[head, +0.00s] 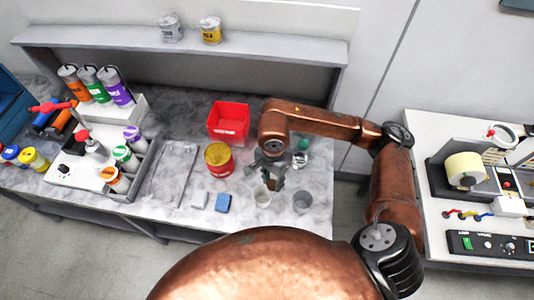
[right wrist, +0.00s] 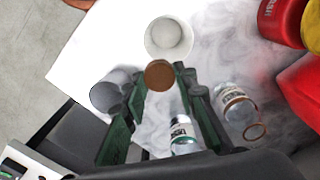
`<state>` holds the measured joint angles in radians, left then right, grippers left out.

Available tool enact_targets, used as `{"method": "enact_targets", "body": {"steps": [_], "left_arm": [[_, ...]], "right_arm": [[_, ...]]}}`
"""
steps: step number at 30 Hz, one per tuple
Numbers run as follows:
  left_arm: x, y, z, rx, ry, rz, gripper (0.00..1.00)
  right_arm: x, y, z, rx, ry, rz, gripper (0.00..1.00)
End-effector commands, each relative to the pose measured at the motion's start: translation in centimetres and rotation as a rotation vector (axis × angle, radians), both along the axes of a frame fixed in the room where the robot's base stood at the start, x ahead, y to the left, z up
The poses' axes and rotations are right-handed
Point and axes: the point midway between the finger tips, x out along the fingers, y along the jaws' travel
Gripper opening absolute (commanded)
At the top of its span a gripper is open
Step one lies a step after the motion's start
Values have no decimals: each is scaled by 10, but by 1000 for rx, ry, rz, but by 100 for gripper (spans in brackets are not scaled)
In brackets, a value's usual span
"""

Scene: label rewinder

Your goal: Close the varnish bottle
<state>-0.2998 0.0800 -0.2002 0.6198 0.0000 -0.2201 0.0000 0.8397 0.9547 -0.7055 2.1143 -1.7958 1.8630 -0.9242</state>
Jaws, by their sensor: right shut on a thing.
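My right gripper (head: 271,184) hangs over the front of the marble bench, just above a pale glass beaker. In the right wrist view its fingertips (right wrist: 161,76) are shut on a round brown cap (right wrist: 159,75). A clear glass bottle with a white label (right wrist: 183,135) shows between the fingers, farther from the tips. A second clear bottle (right wrist: 235,105) lies to the right of the fingers, with a brown ring (right wrist: 254,131) near it. In the head view the clear glass bottles (head: 300,159) are partly behind my arm. I cannot tell which is the varnish bottle. My left gripper is out of view.
The pale beaker (head: 262,198) and a grey cup (head: 302,203) stand near the front edge. A shelf (head: 180,36) runs behind.

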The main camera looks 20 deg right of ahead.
Motion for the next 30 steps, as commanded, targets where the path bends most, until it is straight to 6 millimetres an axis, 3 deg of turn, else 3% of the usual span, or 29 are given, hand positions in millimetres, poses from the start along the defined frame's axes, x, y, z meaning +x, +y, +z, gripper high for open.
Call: {"method": "enact_targets", "body": {"steps": [9,15,21,30], "left_arm": [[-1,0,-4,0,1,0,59],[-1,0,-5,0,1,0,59],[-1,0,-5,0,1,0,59],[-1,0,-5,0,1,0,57]], "right_arm": [[26,-16,-3,9,-6,650,19],[37,-23,-3,12,-10,937,19],[41,-26,-3,12,-12,1050,19],[41,-26,-3,12,-12,1058,19]]}}
